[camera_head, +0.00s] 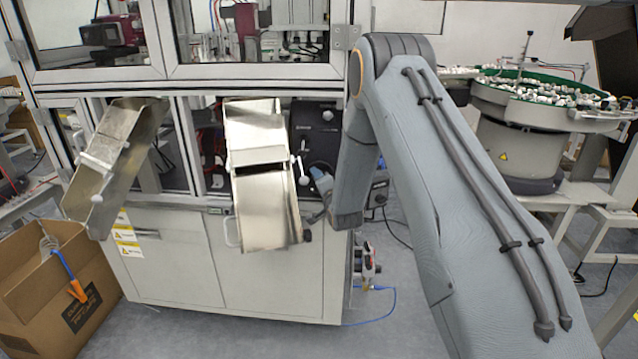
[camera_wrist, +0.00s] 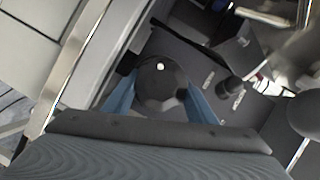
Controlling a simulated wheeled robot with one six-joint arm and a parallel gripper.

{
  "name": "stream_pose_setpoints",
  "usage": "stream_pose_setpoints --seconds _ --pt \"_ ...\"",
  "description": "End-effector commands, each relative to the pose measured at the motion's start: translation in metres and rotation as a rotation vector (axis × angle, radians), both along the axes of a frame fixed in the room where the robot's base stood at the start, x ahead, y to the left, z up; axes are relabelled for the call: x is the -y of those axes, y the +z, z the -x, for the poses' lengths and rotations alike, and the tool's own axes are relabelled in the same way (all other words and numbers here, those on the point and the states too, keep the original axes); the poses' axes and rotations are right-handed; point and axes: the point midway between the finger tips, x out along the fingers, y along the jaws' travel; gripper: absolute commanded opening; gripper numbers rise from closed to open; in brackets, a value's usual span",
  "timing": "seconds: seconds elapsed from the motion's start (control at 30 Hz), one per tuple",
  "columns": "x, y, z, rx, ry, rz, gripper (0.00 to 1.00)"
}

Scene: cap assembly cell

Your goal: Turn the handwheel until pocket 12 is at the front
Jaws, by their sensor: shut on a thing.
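In the wrist view, a dark round knob-like part (camera_wrist: 162,82) with a small white spot sits between the two blue fingers of my gripper (camera_wrist: 160,98). The fingers are closed on its sides. I take it for the handwheel or its grip; most of its shape is hidden. In the head view, my gripper (camera_head: 321,183) is at the lower part of the black panel (camera_head: 318,135) on the machine's front right, largely covered by my arm. The handwheel cannot be made out there. Pocket numbers are not readable in either view.
Two metal chutes (camera_head: 257,180) (camera_head: 118,165) stick out of the machine front, one close left of my gripper. A bowl feeder (camera_head: 525,125) stands to the right. An open cardboard box (camera_head: 60,300) is at lower left. A blue hose (camera_head: 378,318) lies on the floor.

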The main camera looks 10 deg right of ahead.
Motion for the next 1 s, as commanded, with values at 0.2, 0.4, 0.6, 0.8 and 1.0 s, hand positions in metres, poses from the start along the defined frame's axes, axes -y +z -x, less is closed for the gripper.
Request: stream_pose_setpoints --seconds 0.2,0.4,0.6,0.8,1.0 --pt "0.0007 -0.0001 0.0002 -0.009 -0.001 0.025 0.29" --pt "0.0007 -0.0001 0.0002 -0.01 -0.001 0.026 0.29" --pt "0.0006 -0.0002 0.0001 -0.009 -0.001 0.025 0.59" --pt "-0.0003 -0.0001 0.0 -0.008 0.0 0.025 0.59" --pt "0.0 0.0009 0.0096 -0.01 -0.001 0.025 0.59"
